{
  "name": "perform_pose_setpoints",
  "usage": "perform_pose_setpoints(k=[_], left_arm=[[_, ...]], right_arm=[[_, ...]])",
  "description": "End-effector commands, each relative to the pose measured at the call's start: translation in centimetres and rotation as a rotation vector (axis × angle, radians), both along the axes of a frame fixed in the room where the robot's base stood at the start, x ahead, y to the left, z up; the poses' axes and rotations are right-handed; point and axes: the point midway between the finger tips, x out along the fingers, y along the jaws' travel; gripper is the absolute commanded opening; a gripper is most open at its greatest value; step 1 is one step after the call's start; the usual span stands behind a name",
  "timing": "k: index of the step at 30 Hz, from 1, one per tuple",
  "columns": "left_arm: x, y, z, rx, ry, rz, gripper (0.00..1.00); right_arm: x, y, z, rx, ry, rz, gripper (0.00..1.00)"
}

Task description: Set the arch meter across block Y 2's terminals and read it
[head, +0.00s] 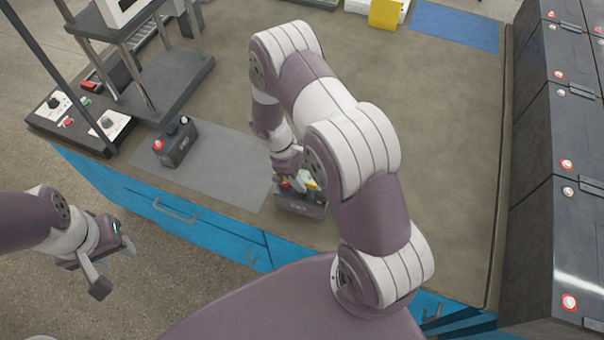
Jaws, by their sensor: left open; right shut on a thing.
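A dark block with a label (298,207) stands near the bench's front edge. My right gripper (291,180) is shut at its top, on a small pale and yellow-green piece (309,181) that looks like the arch meter. My gripper and arm hide most of it, so I cannot tell whether it touches both terminals, nor read its display. The block's label is too small to read surely. My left gripper (115,267) is open and empty, off the bench over the floor.
A grey mat (215,165) lies on the bench (430,130). A press-like stand with a control box (75,125) fills the left corner. A blue mat (455,27) and a yellow item (385,14) are at the back. Tall battery racks (560,145) line the right. The bench's middle right is clear.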

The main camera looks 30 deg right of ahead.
Motion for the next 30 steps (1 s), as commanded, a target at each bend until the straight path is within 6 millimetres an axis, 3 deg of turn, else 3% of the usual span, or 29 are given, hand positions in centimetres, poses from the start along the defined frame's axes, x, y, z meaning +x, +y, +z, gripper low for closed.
perform_pose_setpoints(k=[30], left_arm=[[0.0, 0.0, -0.43, 0.0, 0.0, 0.0, 0.43]], right_arm=[[0.05, 0.01, -0.71, -0.001, -0.001, 0.0, 0.0]])
